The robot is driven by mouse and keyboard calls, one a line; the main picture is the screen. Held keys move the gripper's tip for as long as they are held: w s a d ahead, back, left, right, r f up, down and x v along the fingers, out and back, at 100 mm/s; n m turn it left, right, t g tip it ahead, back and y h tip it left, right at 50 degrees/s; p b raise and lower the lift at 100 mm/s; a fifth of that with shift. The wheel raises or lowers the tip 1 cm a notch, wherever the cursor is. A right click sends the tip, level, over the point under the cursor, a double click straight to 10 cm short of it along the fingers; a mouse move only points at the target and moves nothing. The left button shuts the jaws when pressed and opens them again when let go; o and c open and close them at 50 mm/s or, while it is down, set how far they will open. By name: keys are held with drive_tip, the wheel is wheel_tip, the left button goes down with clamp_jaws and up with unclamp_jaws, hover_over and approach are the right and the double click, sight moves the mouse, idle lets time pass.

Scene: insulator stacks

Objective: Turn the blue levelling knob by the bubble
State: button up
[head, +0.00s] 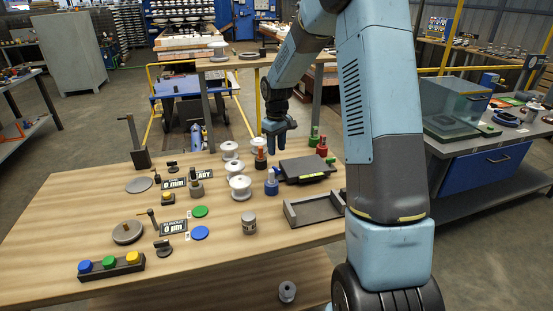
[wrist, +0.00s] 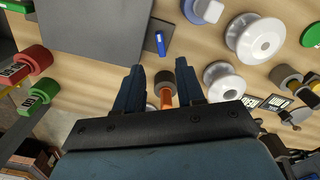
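The blue knob (head: 271,187) stands upright on the wooden table at the near left corner of a dark plate (head: 300,166). A yellow-green strip, perhaps the bubble (head: 314,176), lies along the plate's near edge. In the wrist view a blue and pale piece (wrist: 203,10), probably this knob, is cut off at the top edge. My gripper (head: 279,128) points down above the table, beyond the blue knob. In the wrist view my gripper (wrist: 160,92) is open, with an orange knob (wrist: 166,96) showing between its fingers, apparently below them. I see nothing held.
A small blue tab (wrist: 160,43) sits by the plate's edge. Red (head: 322,148) and green (head: 314,134) knobs stand beyond the plate. White insulator spools (head: 240,187) stand to the left. A dark tray (head: 314,210) lies in front of the plate.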

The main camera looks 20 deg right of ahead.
drive_tip(key=shift+r, duration=2.55)
drive_tip(key=s+r+m+t, duration=0.2)
drive_tip(key=s+r, duration=1.3)
drive_tip(key=s, duration=0.1)
drive_tip(key=s+r+m+t, duration=0.3)
drive_tip(key=s, duration=1.8)
drive_tip(key=shift+a+t, duration=0.3)
drive_tip(key=shift+a, duration=0.1)
